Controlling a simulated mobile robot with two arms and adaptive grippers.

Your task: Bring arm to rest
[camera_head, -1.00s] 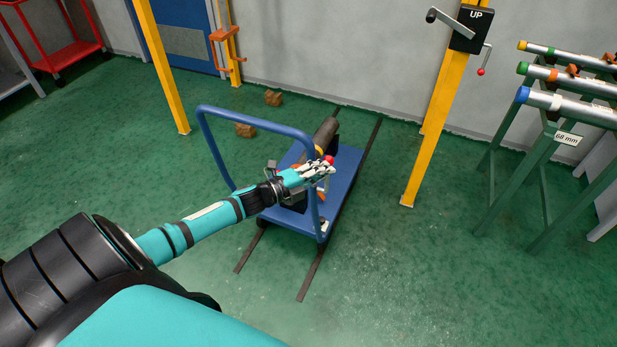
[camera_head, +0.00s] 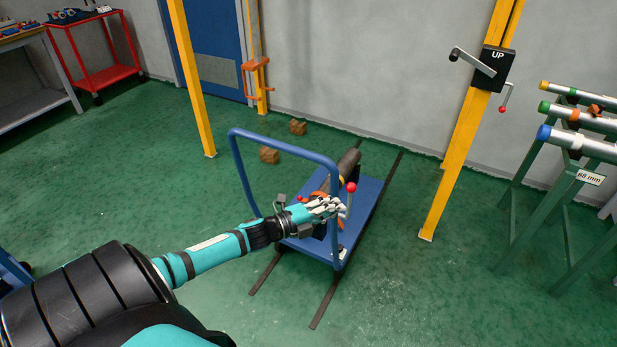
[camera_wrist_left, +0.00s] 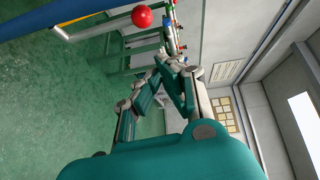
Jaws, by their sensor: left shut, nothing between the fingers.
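My left arm comes in from the left in the head view. Its gripper (camera_head: 338,206) is over the near end of the blue cart (camera_head: 372,190), by the cart's blue push handle (camera_head: 285,140). The gripper is shut and empty; the left wrist view also shows its closed fingers (camera_wrist_left: 165,72). A red ball knob on a lever (camera_head: 351,187) stands just beyond the fingertips. The same red knob (camera_wrist_left: 142,16) shows near the top of the wrist view, apart from the fingers. My right gripper is in neither view.
The cart stands on dark floor rails (camera_head: 325,302). A green rack (camera_head: 513,205) with pipes is at the right. A yellow post (camera_head: 460,135) carries a crank box marked UP (camera_head: 493,68). Wooden blocks (camera_head: 269,155) lie behind the cart. Green floor at front right is clear.

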